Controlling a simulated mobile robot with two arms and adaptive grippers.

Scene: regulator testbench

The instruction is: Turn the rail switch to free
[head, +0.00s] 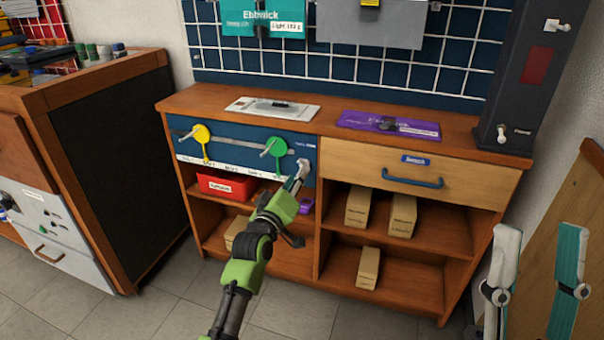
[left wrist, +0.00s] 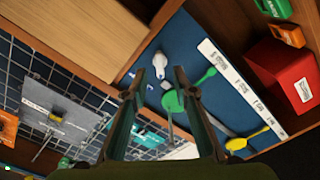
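A blue panel (head: 232,150) on the bench front carries a yellow lever (head: 202,135), a green lever (head: 277,147) and, at its right end, a small white switch (head: 304,166). Its labels are too small to read, so I cannot confirm which is the rail switch. My left gripper (head: 295,180) is at the white switch in the head view and partly covers it. In the left wrist view the gripper (left wrist: 158,78) is open, with the white switch (left wrist: 158,64) just beyond and between its fingertips; contact cannot be told. My right gripper (head: 540,235) is open and empty at lower right.
The green lever (left wrist: 172,101) is close to one left finger in the wrist view. A drawer with a blue handle (head: 412,178) is right of the panel. Below are a red bin (head: 227,187) and several cardboard boxes (head: 358,207). A purple case (head: 388,124) lies on top.

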